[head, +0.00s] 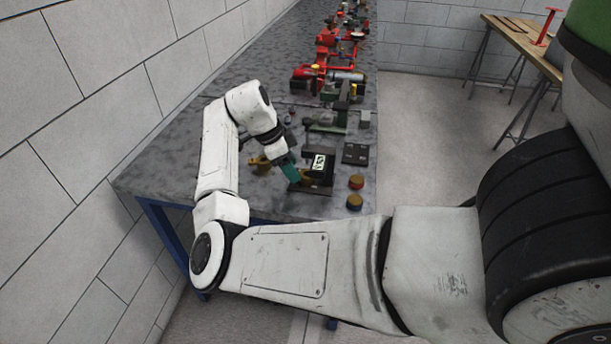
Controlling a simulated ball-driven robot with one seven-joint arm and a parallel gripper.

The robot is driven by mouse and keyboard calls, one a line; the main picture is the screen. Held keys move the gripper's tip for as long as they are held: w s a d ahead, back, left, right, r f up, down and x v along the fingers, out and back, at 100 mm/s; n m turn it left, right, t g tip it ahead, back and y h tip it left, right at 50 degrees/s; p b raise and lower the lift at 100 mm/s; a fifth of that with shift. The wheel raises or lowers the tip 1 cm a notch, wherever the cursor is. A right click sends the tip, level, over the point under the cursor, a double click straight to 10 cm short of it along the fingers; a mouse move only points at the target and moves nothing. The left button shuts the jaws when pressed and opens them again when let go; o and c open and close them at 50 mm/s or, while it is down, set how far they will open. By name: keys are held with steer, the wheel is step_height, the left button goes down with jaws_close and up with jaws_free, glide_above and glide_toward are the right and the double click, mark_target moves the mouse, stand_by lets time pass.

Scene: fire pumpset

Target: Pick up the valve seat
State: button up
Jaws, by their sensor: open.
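My gripper (290,172) reaches down over the near part of the grey workbench (160,180), beside a black block with a white label (319,166). Its tip shows teal and is small in the picture; the jaws are open. I cannot tell for sure which part is the valve seat.
A dark flat block (355,153) and a green fixture (325,122) stand beyond the gripper. Red pump parts (325,75) crowd the bench further back. A block wall (80,80) runs along the left. The bench surface at the near left is bare.

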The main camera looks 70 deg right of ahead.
mark_target(303, 178)
steer(key=shift+x, duration=1.25)
steer(key=shift+c, duration=0.4)
jaws_close()
